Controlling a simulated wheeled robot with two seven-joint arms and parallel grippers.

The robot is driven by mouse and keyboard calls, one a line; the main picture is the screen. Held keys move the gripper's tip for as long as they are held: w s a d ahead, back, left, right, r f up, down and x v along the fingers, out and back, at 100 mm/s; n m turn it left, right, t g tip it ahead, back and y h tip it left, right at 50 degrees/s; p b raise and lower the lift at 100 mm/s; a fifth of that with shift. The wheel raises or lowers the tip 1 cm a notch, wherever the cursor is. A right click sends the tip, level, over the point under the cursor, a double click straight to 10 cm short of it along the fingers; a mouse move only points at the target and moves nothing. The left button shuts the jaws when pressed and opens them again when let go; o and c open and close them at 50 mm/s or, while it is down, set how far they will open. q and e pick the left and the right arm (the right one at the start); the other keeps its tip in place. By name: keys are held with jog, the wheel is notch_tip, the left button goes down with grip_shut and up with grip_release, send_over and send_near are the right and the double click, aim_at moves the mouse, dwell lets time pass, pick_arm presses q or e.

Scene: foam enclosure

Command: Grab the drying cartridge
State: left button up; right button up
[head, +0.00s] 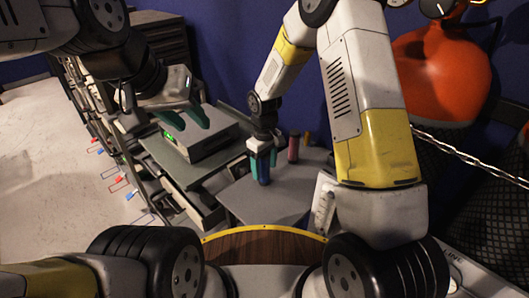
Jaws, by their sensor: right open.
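Small upright cylinders that look like cartridges stand on a grey tabletop (285,200): a dark blue one (263,175), a pink one (293,150) and an orange-yellow one (306,140). I cannot tell from colour alone which is the drying cartridge. My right gripper (263,162) points down with its teal fingers open on either side of the dark blue cylinder's upper part; contact cannot be made out. My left gripper (193,121) has its teal fingers apart and empty, above and left of a grey instrument box.
The grey instrument box (205,140) with a green display sits on a shelf left of the tabletop. A large orange vessel (440,70) stands at the right, with a twisted cable (470,155) in front of it. Drawers (203,207) and racks line the left side.

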jog(key=shift+f, duration=0.1)
jog(key=shift+c, duration=0.2)
grip_shut()
